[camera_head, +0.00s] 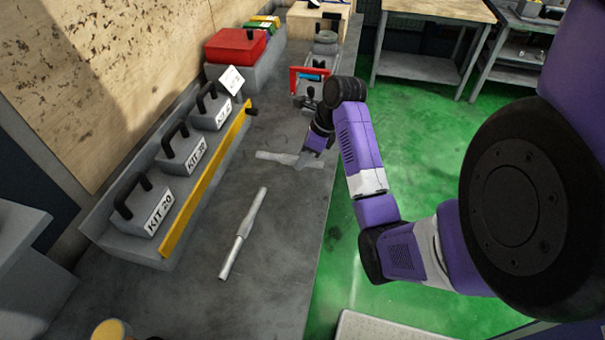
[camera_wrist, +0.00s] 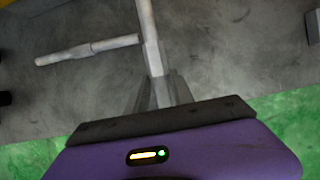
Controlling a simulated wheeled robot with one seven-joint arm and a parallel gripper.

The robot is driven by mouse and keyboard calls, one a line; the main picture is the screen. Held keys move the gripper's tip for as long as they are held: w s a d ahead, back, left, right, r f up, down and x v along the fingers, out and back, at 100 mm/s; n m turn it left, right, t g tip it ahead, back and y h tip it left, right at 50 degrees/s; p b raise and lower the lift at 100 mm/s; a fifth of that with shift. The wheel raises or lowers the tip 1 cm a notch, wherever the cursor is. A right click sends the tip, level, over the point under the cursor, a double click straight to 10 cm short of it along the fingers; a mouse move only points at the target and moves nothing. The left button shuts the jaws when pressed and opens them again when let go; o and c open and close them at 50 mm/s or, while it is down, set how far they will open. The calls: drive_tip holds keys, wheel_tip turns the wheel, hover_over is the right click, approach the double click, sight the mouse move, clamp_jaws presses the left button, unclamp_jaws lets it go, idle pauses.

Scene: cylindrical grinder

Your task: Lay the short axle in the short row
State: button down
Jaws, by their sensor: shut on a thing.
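My gripper (camera_head: 304,161) reaches down over the grey bench (camera_head: 262,300) near its right edge. It is shut on a grey stepped axle (camera_head: 272,156), which points left across the bench. In the wrist view the fingers (camera_wrist: 158,88) close around this axle (camera_wrist: 149,38), and it runs up out of the picture. A second grey stepped axle (camera_head: 243,233) lies loose, nearer on the bench. It also shows in the wrist view (camera_wrist: 88,50). I cannot tell for sure which axle is the short one, or whether the held axle touches the bench. No short row can be made out.
Dark-handled kit blocks (camera_head: 181,152) stand along the wall behind a yellow rail (camera_head: 205,182). A red box (camera_head: 235,45) and a red-framed fixture (camera_head: 309,78) are farther back. The bench is bare around the loose axle. Green floor (camera_head: 440,120) lies to the right.

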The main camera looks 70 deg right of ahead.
wheel_tip(320, 180, up, 7)
drive_tip(key=p, duration=0.2)
drive_tip(key=shift+p, duration=0.3)
drive_tip(key=shift+d+r, duration=0.1)
drive_tip(key=shift+r, duration=0.85)
